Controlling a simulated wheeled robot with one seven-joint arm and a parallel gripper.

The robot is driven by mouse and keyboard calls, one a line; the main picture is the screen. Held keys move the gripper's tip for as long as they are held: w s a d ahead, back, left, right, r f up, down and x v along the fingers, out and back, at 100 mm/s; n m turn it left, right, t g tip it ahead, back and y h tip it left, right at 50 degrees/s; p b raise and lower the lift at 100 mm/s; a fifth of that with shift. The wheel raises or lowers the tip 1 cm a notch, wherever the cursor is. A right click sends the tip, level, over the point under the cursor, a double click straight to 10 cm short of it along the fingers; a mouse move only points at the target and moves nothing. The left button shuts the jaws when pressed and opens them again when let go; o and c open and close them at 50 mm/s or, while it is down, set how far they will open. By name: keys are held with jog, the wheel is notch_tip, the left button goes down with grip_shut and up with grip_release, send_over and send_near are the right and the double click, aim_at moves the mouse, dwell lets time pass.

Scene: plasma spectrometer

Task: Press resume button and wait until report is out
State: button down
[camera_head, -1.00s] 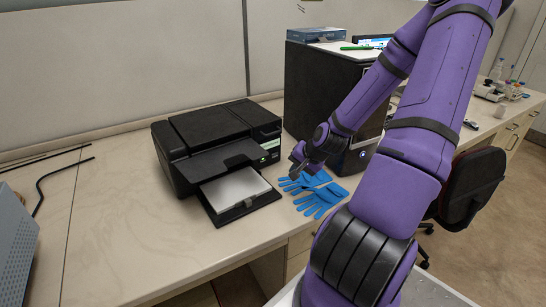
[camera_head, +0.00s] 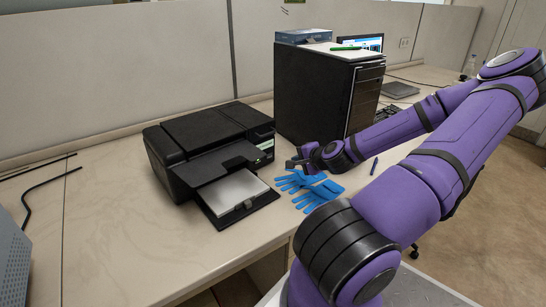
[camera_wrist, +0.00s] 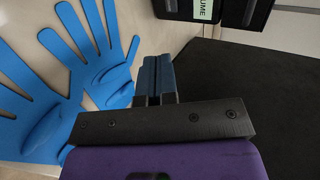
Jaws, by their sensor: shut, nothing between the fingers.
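The black printer (camera_head: 205,155) stands on the bench, with white paper (camera_head: 232,193) in its front tray. A small pale green panel (camera_head: 266,145) is on its front right. In the wrist view a pale label (camera_wrist: 203,9) at the top edge shows the letters "UME", with the rest cut off. My gripper (camera_head: 290,163) is shut and empty, just right of the printer and above the blue gloves (camera_head: 310,187). In the wrist view its fingertips (camera_wrist: 158,62) point towards the dark printer body, apart from the label. I cannot make out a separate button.
A tall black cabinet (camera_head: 305,95) stands behind and right of my gripper, with a blue box (camera_head: 303,36) and a green pen (camera_head: 346,48) on top. A dark blue pen (camera_head: 374,166) lies on the bench to the right.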

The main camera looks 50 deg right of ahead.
send_near(270, 156)
jog(key=f, duration=0.1)
jog(key=w+f, duration=0.1)
jog(key=f, duration=0.1)
jog(key=shift+w+f, duration=0.15)
jog(key=shift+w, duration=0.15)
jog(key=w, duration=0.3)
jog(key=shift+w+d+f, duration=0.1)
jog(key=shift+w+d, duration=0.05)
jog(key=shift+d, duration=0.2)
jog(key=shift+w, duration=0.55)
